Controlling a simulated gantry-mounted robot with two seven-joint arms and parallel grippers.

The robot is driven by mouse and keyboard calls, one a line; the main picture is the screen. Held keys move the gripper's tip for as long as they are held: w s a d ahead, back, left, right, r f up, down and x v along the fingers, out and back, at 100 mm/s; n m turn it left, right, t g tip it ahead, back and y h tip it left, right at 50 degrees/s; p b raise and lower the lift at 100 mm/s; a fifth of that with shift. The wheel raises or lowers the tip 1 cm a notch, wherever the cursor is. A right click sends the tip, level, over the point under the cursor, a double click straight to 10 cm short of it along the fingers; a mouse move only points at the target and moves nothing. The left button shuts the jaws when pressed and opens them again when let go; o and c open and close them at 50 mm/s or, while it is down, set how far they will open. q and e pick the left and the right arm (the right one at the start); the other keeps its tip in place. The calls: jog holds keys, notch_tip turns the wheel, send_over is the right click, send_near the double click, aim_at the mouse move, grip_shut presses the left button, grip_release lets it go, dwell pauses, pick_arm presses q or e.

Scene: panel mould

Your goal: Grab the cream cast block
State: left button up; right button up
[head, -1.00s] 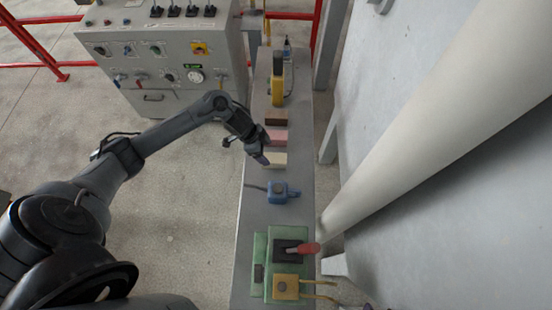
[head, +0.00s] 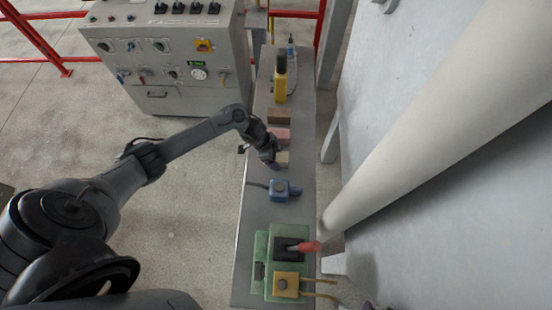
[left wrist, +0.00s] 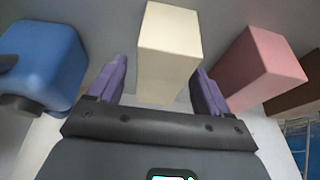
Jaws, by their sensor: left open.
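The cream cast block (left wrist: 170,52) stands between the two purple fingers of my left gripper (left wrist: 160,85) in the left wrist view, with a gap showing on each side. The gripper is open. In the head view the cream block (head: 283,158) is partly hidden by my left gripper (head: 272,160), which is over it on the grey bench. My right gripper does not show.
A pink block (head: 281,136) and a brown block (head: 280,116) lie behind the cream one on the narrow bench (head: 255,215). A blue device (head: 279,190) sits in front. A yellow tool (head: 280,88) stands farther back. A large pale pipe (head: 420,130) slants close on the right.

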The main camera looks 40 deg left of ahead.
pick_arm(q)
jog(key=shift+f, duration=0.25)
dwell(0.5)
jog(key=c, duration=1.3)
jog(key=shift+o, duration=0.2)
jog(key=shift+r, duration=0.1)
